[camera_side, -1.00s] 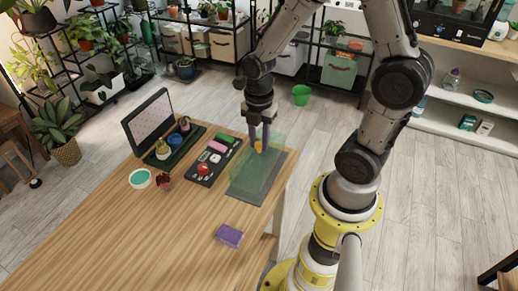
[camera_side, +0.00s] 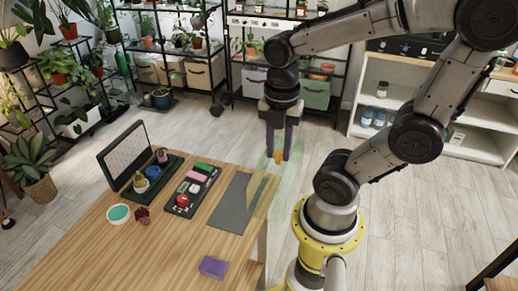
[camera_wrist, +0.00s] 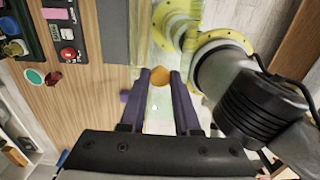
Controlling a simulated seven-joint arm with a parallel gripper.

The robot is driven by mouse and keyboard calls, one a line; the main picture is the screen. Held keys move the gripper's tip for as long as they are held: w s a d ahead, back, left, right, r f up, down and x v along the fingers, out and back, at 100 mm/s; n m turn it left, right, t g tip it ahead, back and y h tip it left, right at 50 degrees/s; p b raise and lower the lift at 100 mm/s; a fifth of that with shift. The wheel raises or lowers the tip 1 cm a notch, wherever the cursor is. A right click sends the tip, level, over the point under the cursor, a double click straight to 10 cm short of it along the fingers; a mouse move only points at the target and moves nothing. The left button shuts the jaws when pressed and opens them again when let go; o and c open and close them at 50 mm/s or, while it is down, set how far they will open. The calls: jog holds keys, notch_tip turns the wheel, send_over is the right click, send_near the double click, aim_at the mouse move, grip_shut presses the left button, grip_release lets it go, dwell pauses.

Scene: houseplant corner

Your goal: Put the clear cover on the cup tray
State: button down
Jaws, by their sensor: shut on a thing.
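The clear cover (camera_side: 264,193) is a see-through, greenish box with an orange knob (camera_side: 277,157). My gripper (camera_side: 277,156) is shut on the knob and holds the cover at the table's right edge, to the right of the grey mat. In the wrist view the fingers (camera_wrist: 160,82) pinch the knob, with the cover (camera_wrist: 146,45) faintly visible around it. The cup tray looks to be the dark green tray (camera_side: 171,180) at the table's far left, holding a yellowish, a blue and a dark pink cup. It also shows at the wrist view's upper left (camera_wrist: 33,42).
An upright panel (camera_side: 122,155) stands behind the green tray. A black tray (camera_side: 187,205) with several coloured pieces lies between it and the bare grey mat (camera_side: 233,208). A teal-topped round dish (camera_side: 119,213), a dark red item (camera_side: 142,215) and a purple block (camera_side: 213,267) are nearer the front.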

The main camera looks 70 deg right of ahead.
aim_at(286, 166)
jog(key=shift+s+a+r, duration=0.2)
jog(key=shift+s+r, duration=0.25)
jog(key=shift+s, duration=0.3)
jog(key=shift+s+r, duration=0.25)
jog(key=shift+r, duration=0.3)
notch_tip(286, 166, up, 8)
jog(key=shift+f, duration=0.2)
